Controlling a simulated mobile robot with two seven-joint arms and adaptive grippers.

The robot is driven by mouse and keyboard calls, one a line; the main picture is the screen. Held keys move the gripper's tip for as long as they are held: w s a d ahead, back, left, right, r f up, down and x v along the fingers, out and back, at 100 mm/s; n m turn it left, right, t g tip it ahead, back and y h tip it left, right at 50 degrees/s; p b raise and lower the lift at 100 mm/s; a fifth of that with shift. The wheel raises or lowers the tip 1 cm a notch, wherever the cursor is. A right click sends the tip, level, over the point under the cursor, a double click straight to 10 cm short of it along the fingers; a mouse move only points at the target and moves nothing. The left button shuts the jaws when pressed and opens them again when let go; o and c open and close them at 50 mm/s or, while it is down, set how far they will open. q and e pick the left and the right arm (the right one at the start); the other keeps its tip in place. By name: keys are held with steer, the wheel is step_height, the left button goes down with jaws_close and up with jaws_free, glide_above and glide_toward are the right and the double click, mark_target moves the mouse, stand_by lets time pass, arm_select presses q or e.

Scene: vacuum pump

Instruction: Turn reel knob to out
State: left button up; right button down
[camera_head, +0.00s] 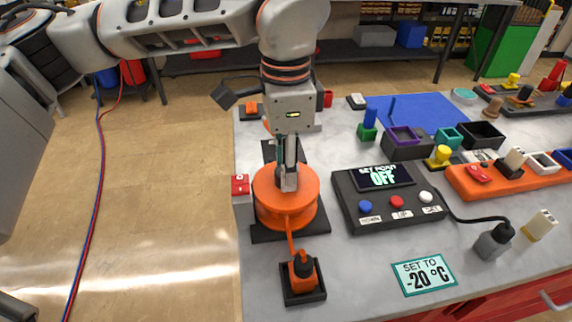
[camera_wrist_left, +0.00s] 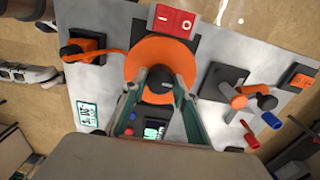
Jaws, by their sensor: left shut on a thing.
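The orange reel (camera_head: 308,200) sits on a black base on the bench, and it also shows in the left wrist view (camera_wrist_left: 137,62). Its black knob (camera_wrist_left: 160,78) stands at the reel's centre and is mostly hidden by the gripper in the head view. My left gripper (camera_head: 289,181) points down over the reel. In the left wrist view its green-sided fingers (camera_wrist_left: 160,85) are shut on the knob from both sides. I cannot read any mark for out. My right gripper is not in view.
A red switch box (camera_head: 240,184) stands close left of the reel. An orange hose runs to an orange plug in a black holder (camera_head: 318,294). A black control box (camera_head: 390,218) reading "SET POINT OFF" is close right. A "SET TO -20 °C" card (camera_head: 424,273) lies in front.

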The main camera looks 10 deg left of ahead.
arm_select(q)
steer(key=o, duration=1.1)
steer(key=shift+r, duration=0.1)
step_height(320, 180, up, 12)
